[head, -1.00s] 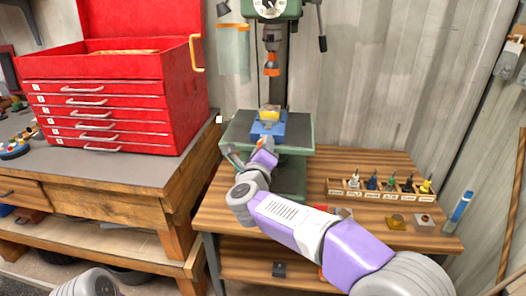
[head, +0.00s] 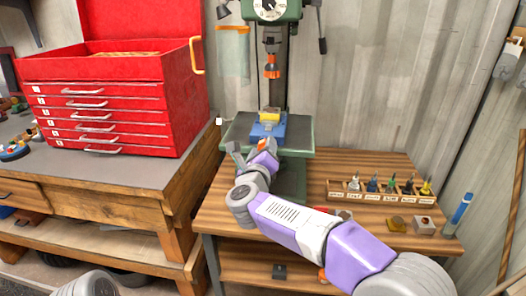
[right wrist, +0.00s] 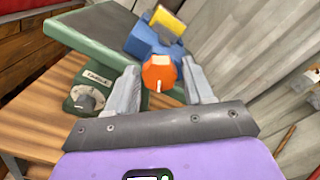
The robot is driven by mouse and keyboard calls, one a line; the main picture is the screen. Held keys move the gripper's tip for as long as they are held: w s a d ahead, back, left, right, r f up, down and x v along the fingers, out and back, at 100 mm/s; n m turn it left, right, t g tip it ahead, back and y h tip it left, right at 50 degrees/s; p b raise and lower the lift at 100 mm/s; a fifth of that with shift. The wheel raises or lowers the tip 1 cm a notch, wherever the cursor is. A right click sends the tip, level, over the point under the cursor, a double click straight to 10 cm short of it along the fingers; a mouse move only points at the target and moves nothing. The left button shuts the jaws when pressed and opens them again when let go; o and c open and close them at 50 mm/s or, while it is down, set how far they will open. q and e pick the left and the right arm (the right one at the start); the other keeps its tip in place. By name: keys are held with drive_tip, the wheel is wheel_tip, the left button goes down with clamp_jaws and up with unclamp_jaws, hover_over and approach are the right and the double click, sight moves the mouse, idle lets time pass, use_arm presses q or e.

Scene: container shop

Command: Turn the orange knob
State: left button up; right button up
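The orange knob (right wrist: 158,73) sits at the front of a blue vise (right wrist: 148,42) holding a yellow block (right wrist: 168,20). In the head view the vise (head: 268,127) stands on the drill press's green table, and a small orange part of the knob (head: 262,144) shows behind my gripper. My right gripper (right wrist: 160,76) is open, with one finger on each side of the knob and a small gap visible on both sides. In the head view my right gripper (head: 250,152) is just in front of the green table. My left gripper is not in view.
The green drill press table (head: 238,131) is close by my fingers, and the drill chuck (head: 272,68) hangs above the vise. A rack of small bottles (head: 375,195) stands on the wooden bench to the right. A red tool chest (head: 110,105) is at left.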

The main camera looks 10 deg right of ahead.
drive_tip(key=shift+o, duration=0.9)
drive_tip(key=v, duration=0.7)
drive_tip(key=shift+s+p, duration=0.3)
drive_tip(key=shift+p, duration=0.05)
